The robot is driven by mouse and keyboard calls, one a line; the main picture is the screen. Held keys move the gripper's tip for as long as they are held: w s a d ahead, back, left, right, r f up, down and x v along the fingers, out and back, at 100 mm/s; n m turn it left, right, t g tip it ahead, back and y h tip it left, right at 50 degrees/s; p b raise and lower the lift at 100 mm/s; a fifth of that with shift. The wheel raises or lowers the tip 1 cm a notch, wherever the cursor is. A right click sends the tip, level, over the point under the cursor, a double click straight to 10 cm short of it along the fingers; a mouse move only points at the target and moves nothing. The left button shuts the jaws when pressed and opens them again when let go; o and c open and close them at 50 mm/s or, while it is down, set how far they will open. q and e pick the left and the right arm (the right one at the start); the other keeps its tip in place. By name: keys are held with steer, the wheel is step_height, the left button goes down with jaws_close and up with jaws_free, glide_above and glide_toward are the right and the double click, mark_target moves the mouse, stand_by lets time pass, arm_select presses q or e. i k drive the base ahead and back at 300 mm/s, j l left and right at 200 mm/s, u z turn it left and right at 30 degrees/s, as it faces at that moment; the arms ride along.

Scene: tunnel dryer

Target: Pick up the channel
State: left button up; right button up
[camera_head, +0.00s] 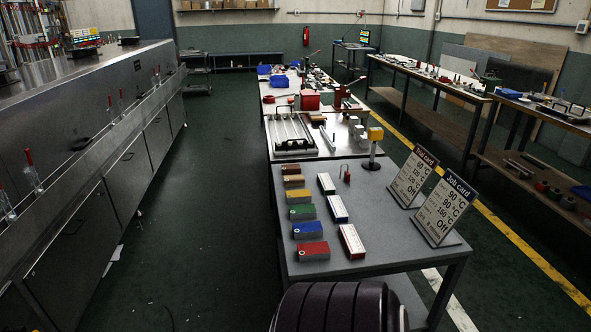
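No piece is clearly marked as the channel. A slim pale bar (327,138) lies lengthwise on the white-topped middle table (349,150), and its profile is too small to make out. Left of it, a flat tray-like frame with black handles (291,133) holds several long pale strips; I cannot tell whether one of these is the channel. Neither of my grippers is in view.
Steel dryer cabinets (80,228) line the left. The green aisle floor (215,200) between is clear.

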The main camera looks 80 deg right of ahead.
mark_target(308, 212)
steer(key=z, duration=2.45)
steer(key=i+l, duration=0.1)
steer(key=l+u, duration=0.05)
steer(key=l, duration=0.05)
